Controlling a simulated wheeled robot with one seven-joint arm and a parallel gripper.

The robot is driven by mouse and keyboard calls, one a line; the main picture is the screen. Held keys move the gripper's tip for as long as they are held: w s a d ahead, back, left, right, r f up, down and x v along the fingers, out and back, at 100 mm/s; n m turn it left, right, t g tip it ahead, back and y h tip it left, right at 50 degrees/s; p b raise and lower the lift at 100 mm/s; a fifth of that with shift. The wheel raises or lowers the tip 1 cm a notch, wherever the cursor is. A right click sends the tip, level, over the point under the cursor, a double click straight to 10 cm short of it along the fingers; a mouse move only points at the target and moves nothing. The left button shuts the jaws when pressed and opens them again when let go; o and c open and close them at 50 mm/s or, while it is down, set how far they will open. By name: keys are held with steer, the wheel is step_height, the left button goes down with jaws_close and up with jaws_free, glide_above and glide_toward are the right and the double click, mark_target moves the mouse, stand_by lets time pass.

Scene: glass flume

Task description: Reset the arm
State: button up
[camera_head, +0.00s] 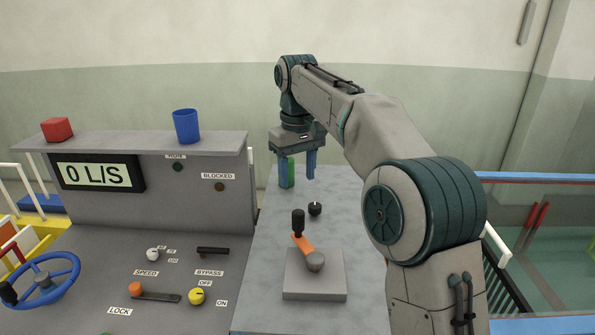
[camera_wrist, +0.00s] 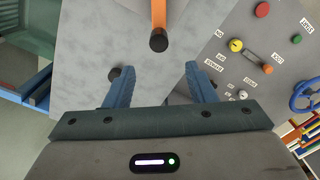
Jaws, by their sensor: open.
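My gripper (camera_head: 298,180) hangs over the far part of the grey bench (camera_head: 338,215), with its blue fingers apart and pointing down. In the wrist view my gripper (camera_wrist: 157,80) shows nothing between its fingers. A small black knob (camera_head: 315,208) stands on the bench nearer the camera; in the wrist view a black knob (camera_wrist: 122,71) shows at the left fingertip, and contact cannot be told. A narrow green piece (camera_head: 291,168) shows beside the left finger, mostly hidden. An orange lever (camera_head: 303,244) with a black grip stands on a grey block (camera_head: 315,283).
The control panel (camera_head: 95,235) at left carries a blue handwheel (camera_head: 44,281), a yellow knob (camera_head: 197,296) and a display (camera_head: 97,174) reading "0 LIS". A red block (camera_head: 57,129) and a blue cup (camera_head: 186,126) stand on its shelf. A blue-railed glass tank (camera_head: 550,250) is at right.

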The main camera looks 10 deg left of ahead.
steer(key=s+d+m+t, duration=0.1)
steer(key=s+d+m, duration=0.1)
steer(key=s+d, duration=0.6)
steer(key=s+d+f+m+t, duration=0.1)
steer(key=s+d+f+m, duration=0.2)
steer(key=s+d+f, duration=0.2)
steer(key=s+d+f+m+t, duration=0.1)
steer(key=s+d+f+m, duration=0.1)
steer(key=s+d+f, duration=0.4)
steer(key=s+d, duration=0.4)
steer(key=s, duration=0.4)
steer(key=shift+s+d+f+m+t, duration=0.25)
steer(key=shift+s+m+t, duration=0.05)
steer(key=shift+m+t, duration=0.1)
stand_by(2.9)
